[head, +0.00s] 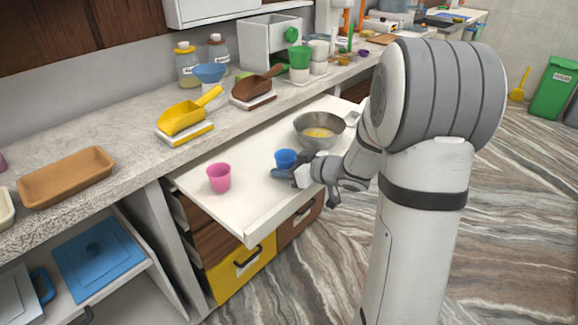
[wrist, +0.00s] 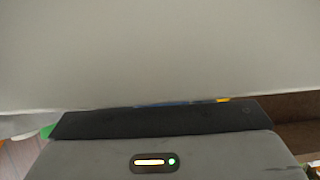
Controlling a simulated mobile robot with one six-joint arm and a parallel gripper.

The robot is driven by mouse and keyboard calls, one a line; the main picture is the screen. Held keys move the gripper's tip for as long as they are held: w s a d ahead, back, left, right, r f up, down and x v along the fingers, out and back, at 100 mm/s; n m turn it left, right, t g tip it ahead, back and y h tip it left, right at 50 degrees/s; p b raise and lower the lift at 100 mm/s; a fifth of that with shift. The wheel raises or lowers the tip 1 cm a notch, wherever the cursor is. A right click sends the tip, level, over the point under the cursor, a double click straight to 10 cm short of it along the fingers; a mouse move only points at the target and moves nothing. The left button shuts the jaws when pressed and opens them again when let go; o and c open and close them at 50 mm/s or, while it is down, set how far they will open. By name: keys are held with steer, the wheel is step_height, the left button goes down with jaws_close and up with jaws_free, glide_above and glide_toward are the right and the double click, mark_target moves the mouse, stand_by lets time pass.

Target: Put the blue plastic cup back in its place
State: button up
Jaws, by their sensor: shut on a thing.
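The blue plastic cup (head: 286,157) is upright over the white pull-out board (head: 250,205) in the head view. My gripper (head: 284,172) is at its near side, low over the board, and is shut on it. The fingertips are small and partly hidden here, and I cannot tell whether the cup's base touches the board. In the wrist view a plain pale surface fills most of the picture above the dark gripper edge (wrist: 155,118). Only a thin sliver of blue and yellow shows there; the cup cannot be made out.
A pink cup (head: 219,178) stands left on the board, and a steel bowl (head: 319,131) with yellow contents stands behind right. A brown tray (head: 66,177) lies left. Board space between the cups is clear.

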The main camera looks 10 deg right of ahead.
steer(key=shift+f, duration=0.3)
steer(key=o, duration=1.1)
steer(key=shift+s+r, duration=0.1)
steer(key=p+v, duration=0.1)
steer(key=v, duration=0.5)
steer(key=shift+d+r+p, duration=0.15)
steer(key=shift+d+p, duration=0.05)
steer(key=shift+p, duration=0.1)
steer(key=shift+s+d+r, duration=0.2)
steer(key=shift+s+d, duration=0.1)
steer(key=shift+s, duration=0.3)
